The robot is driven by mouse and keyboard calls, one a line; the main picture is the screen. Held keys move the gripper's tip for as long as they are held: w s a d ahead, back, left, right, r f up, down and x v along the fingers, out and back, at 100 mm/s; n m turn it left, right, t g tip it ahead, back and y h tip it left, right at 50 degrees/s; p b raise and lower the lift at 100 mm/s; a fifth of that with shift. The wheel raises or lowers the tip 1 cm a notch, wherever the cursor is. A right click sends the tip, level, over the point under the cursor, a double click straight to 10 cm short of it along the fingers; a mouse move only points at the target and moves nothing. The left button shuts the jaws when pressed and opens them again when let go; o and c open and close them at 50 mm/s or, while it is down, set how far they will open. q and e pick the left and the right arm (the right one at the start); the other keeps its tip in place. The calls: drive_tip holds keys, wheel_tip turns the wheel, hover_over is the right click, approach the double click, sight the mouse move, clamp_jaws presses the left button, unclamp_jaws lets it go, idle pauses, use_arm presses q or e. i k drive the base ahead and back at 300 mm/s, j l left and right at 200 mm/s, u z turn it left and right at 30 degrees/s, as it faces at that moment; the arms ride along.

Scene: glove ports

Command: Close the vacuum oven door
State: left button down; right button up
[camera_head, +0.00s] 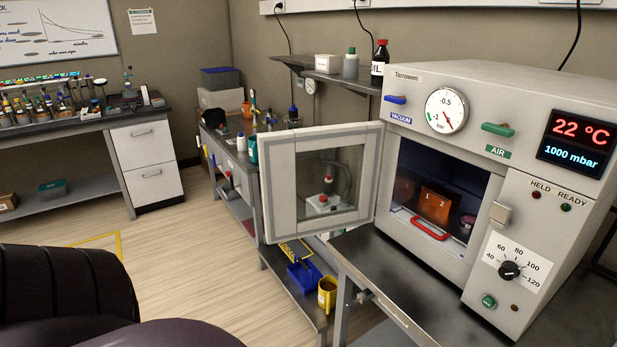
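The vacuum oven (545,100) is a grey box on a dark bench at the right. Its door (281,198), a pale frame with a glass window, stands open, swung out to the left of the opening. The chamber is lit and holds an orange block (434,206) marked 1 and 2, a red handle (430,229) and a small round item. A latch block (500,214) sits on the front panel right of the opening. No gripper of mine is in view.
The bench top (400,275) in front of the oven is mostly bare. A blue bin (304,275) and a yellow mug (327,294) stand on a lower shelf. Open floor lies between.

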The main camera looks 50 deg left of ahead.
sight(276, 150)
drive_tip(key=i+j, duration=0.1)
drive_tip(key=j, duration=0.65)
drive_tip(key=i+j, duration=0.1)
drive_tip(key=j, duration=0.6)
drive_tip(key=i+j, duration=0.1)
drive_tip(key=j, duration=1.35)
drive_tip(key=i+j, duration=0.15)
drive_tip(key=j, duration=0.6)
drive_tip(key=i+j, duration=0.1)
drive_tip(key=j, duration=0.65)
drive_tip(key=j+z, duration=0.2)
drive_tip(key=z, duration=0.95)
drive_tip(key=k+j+z, duration=0.15)
drive_tip(key=k, duration=0.1)
